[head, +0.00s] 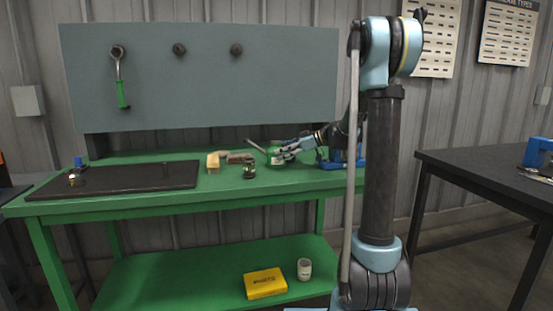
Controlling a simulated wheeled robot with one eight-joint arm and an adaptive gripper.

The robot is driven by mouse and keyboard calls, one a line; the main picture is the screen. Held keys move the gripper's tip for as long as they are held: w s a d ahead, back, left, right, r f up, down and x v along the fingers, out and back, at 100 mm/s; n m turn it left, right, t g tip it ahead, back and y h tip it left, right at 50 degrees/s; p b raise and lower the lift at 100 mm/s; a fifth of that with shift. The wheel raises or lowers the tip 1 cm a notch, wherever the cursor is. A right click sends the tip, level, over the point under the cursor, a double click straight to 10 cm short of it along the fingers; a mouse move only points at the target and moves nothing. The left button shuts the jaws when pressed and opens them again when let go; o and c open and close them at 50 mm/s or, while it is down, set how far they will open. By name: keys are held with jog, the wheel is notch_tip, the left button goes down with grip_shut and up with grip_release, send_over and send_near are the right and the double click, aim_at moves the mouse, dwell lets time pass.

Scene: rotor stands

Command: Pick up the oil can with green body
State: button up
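The oil can with a green body (273,158) stands on the green workbench (130,208), near the back and right of its middle. Its thin grey spout points up and to the left. My gripper (285,152) comes in from the right and is at the can, overlapping its right side in the picture. The fingers are small and partly merge with the can, so I cannot tell whether they touch it or are closed on it.
A dark tray or mat (120,178) lies on the bench's left. A blue vise-like object (338,160) is close behind my arm. A yellow box (265,284) lies below.

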aim_at(277, 141)
jog(key=shift+x, duration=1.45)
jog(key=c, duration=1.4)
jog(key=shift+r, duration=0.1)
notch_tip(277, 141, up, 10)
jog(key=shift+f, duration=0.1)
jog(key=o, duration=0.6)
jog(key=shift+c, duration=0.2)
jog(key=c, duration=0.9)
jog(key=shift+r, duration=2.05)
